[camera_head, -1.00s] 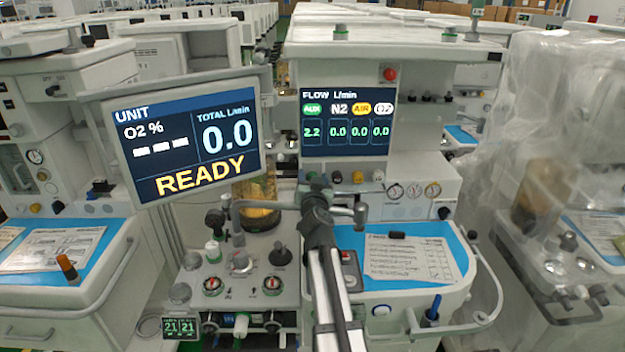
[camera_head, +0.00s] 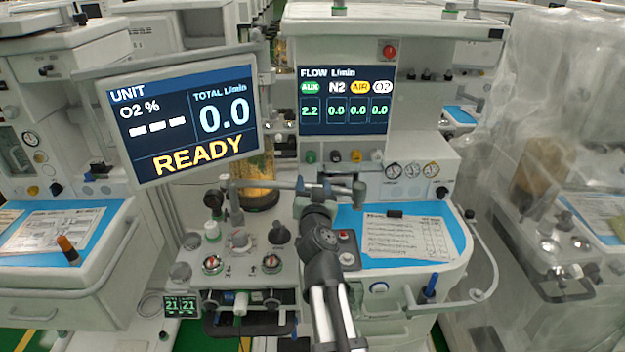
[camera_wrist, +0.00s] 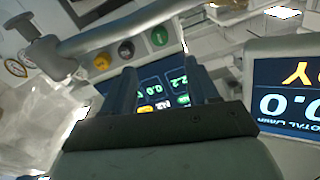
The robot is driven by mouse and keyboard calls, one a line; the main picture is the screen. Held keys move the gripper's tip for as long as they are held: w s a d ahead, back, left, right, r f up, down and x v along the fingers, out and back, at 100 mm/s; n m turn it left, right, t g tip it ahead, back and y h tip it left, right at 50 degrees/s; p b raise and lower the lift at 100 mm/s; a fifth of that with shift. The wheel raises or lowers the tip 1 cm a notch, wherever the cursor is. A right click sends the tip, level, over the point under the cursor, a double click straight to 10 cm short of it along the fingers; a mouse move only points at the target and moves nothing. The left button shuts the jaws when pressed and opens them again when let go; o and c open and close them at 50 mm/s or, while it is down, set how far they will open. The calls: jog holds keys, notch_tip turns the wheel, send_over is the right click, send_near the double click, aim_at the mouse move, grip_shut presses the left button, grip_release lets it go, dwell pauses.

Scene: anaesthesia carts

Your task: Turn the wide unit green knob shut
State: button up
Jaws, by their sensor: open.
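The green knob (camera_head: 311,156) is the leftmost in a row of knobs under the FLOW display (camera_head: 345,101) of the wide unit. The display's green AUX column reads 2.2. My gripper (camera_head: 313,185) is open and empty, just below the green knob in the head view and apart from it in the picture. Its depth from the panel is hard to tell. In the upside-down wrist view, the green knob (camera_wrist: 159,37) lies above the space between my two fingers (camera_wrist: 161,75), not between them.
A grey horizontal bar (camera_head: 268,185) crosses close to my gripper; it also shows in the wrist view (camera_wrist: 135,27). Black (camera_head: 336,156), yellow (camera_head: 356,156) and white (camera_head: 376,156) knobs sit right of the green one. The UNIT screen (camera_head: 185,115) stands at left.

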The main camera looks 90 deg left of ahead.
aim_at(311, 159)
dwell(0.3)
jog(key=a+n, duration=0.1)
jog(key=a, duration=0.3)
jog(key=a+n, duration=0.1)
jog(key=a, duration=0.4)
jog(key=a+n, duration=0.1)
jog(key=a, duration=0.4)
jog(key=shift+n, duration=0.3)
jog(key=c, duration=1)
jog(key=shift+c, duration=0.2)
